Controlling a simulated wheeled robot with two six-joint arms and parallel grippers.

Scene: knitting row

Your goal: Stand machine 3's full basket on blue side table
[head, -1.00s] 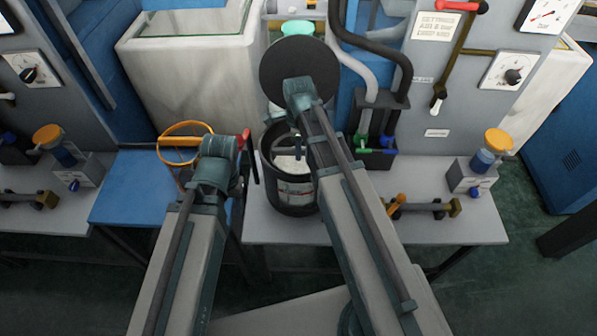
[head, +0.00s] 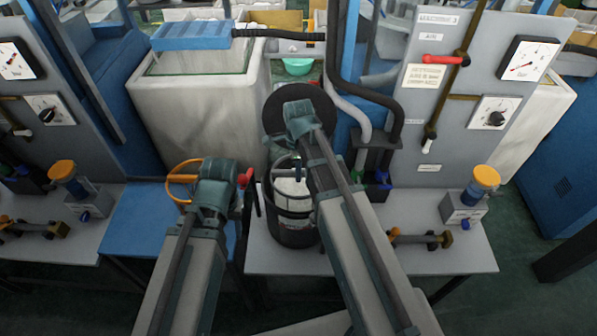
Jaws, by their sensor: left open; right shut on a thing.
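The dark round pot (head: 291,233) stands on machine 3's grey bench. Its round black lid (head: 276,118) stands up behind it. Inside it sits what looks like the full basket (head: 291,188), with white contents and a thin rim. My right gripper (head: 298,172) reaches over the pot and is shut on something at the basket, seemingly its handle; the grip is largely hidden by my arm. The blue side table (head: 133,222) is left of the bench. My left gripper (head: 222,171) is open above its right part, close to an orange hoop (head: 176,188).
A red-tipped dark lever (head: 246,178) stands between my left gripper and the pot. Bottle units with orange caps stand left (head: 63,171) and right (head: 486,179). A pale stone tank (head: 190,115) is behind. The left part of the blue table is clear.

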